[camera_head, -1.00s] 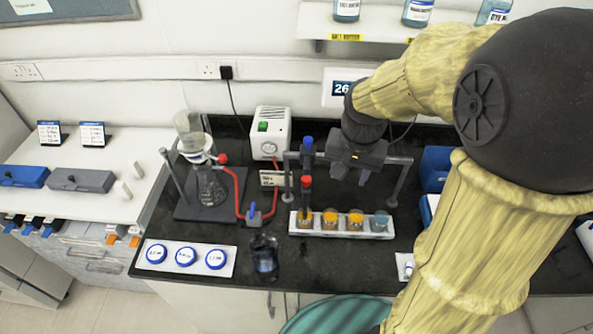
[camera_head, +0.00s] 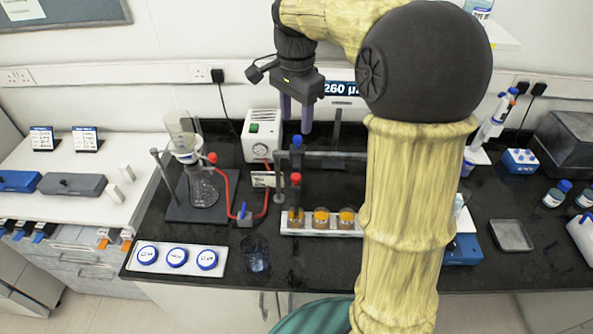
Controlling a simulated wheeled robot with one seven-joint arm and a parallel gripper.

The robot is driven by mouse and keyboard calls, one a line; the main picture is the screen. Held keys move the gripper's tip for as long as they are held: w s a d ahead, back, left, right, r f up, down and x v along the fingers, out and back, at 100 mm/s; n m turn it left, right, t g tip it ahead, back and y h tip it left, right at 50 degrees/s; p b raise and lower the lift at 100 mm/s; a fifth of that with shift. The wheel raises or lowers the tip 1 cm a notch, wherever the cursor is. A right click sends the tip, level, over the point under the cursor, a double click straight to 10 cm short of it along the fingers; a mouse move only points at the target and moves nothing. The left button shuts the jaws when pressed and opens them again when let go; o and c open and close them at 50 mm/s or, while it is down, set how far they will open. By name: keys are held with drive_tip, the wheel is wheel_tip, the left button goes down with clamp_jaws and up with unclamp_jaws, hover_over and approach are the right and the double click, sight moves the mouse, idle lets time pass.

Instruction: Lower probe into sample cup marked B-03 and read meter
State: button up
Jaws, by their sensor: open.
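My gripper (camera_head: 297,112) is open and empty, raised behind the bench rail with its two purple-grey fingers pointing down. Below it, a blue-topped piece (camera_head: 297,145) and a red-topped probe (camera_head: 296,180) stand in line at the rail's left part. The red-topped probe's dark shaft reaches down over the leftmost orange cup (camera_head: 296,216); I cannot tell whether its tip is inside. Two more orange cups (camera_head: 321,217) (camera_head: 346,217) stand to its right in the white rack (camera_head: 308,232). The cup markings are unreadable. The meter display (camera_head: 341,89) reads "260 µ", its right end hidden by my arm.
A flask stand (camera_head: 204,188) with red tubing and a white box (camera_head: 262,134) stand left of the rail (camera_head: 335,154). A clear beaker (camera_head: 257,256) and a panel with blue round caps (camera_head: 177,258) are in front. My arm hides the rack's right end.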

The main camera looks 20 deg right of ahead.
sight(296, 176)
wheel_tip(296, 176, down, 17)
drive_tip(key=shift+s+f+p, duration=0.15)
drive_tip(key=shift+p, duration=1.05)
drive_tip(key=shift+a, duration=0.1)
